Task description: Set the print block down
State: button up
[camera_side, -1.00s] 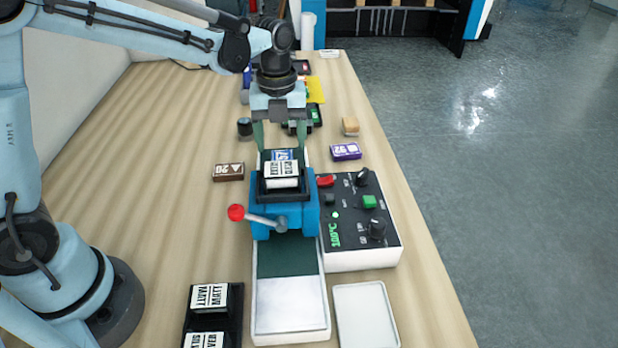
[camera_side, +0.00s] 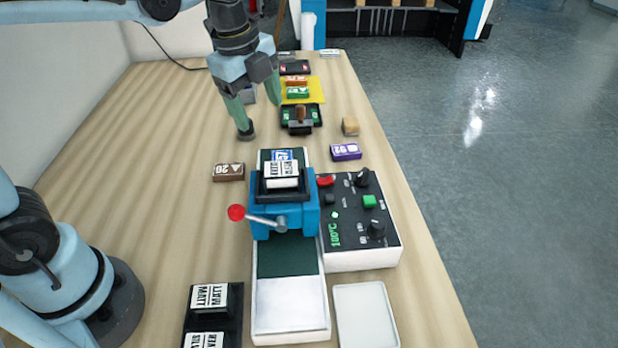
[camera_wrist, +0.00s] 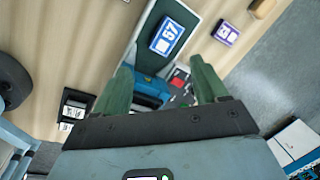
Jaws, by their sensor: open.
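A blue print block marked 57 (camera_side: 283,154) lies on the dark green bed of the laminator (camera_side: 284,200), behind the blue roll housing; its front is partly hidden by the labelled white roll (camera_side: 281,174). In the wrist view the blue block (camera_wrist: 167,36) lies flat on the green bed, beyond my fingertips and apart from them. My gripper (camera_side: 258,112) is open and empty, raised behind and a little left of the laminator in the side view. Its green fingers also show in the wrist view (camera_wrist: 160,75), spread wide.
A control box (camera_side: 358,225) reading 100°C stands right of the laminator. A brown block (camera_side: 228,172) lies to the left and a purple block (camera_side: 346,152) to the right. A black stamp (camera_side: 300,118) and a yellow mat (camera_side: 314,88) lie further back. A black roll rack (camera_side: 213,318) and white tray (camera_side: 365,315) are in front.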

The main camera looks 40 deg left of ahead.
jog(key=s+f+n+t, duration=0.2)
jog(key=s+n, duration=0.2)
jog(key=n, duration=0.5)
jog(key=s+a+f+n+t, duration=0.1)
jog(key=s+f+n+t, duration=0.1)
jog(key=n, duration=0.7)
jog(key=shift+s+a+t, duration=0.25)
jog(key=shift+s+t, duration=0.25)
jog(key=shift+s, duration=0.65)
